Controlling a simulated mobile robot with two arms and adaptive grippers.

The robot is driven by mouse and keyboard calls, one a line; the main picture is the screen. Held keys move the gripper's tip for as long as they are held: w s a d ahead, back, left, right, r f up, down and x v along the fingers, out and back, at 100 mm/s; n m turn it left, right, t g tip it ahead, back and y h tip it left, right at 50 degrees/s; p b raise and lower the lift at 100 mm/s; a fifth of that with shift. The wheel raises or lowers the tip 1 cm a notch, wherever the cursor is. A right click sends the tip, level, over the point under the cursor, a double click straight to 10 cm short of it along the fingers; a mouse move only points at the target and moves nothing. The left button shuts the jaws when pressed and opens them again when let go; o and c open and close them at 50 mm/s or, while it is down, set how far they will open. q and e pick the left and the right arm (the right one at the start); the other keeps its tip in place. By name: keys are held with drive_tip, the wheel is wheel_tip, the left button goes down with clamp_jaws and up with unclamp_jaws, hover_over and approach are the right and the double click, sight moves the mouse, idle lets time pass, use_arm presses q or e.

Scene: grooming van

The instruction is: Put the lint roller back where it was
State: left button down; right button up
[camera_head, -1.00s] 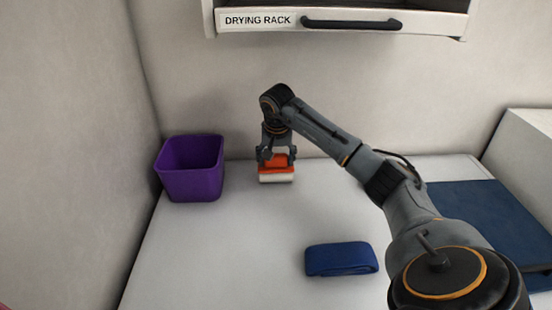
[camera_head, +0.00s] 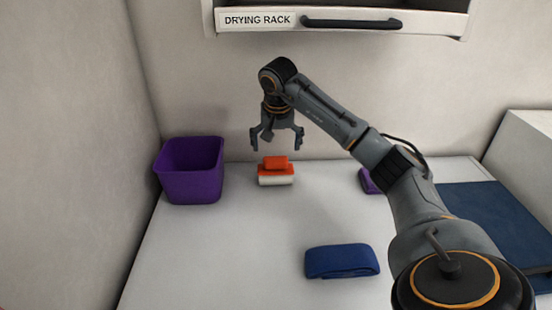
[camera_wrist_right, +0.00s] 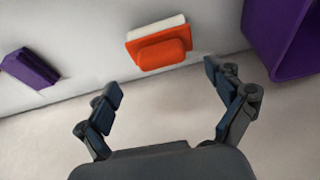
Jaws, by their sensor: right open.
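The lint roller (camera_head: 276,173), an orange block-like handle on a white base, sits on the white counter near the back wall, just right of the purple bin. It also shows in the right wrist view (camera_wrist_right: 160,45), apart from the fingers. My right gripper (camera_head: 277,146) is open and empty, pointing down a little above the lint roller. In the right wrist view its two fingers (camera_wrist_right: 163,85) are spread wide with nothing between them. My left gripper is not in view.
A purple bin (camera_head: 176,184) stands at the left by the wall. A folded blue cloth (camera_head: 341,261) lies at the front. A small purple item (camera_head: 367,181) is partly behind my right arm. A blue mat (camera_head: 500,225) lies right. The drying rack (camera_head: 340,22) hangs above.

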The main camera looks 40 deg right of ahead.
drive_tip(key=v, duration=0.5)
drive_tip(key=shift+r, duration=0.15)
idle(0.4)
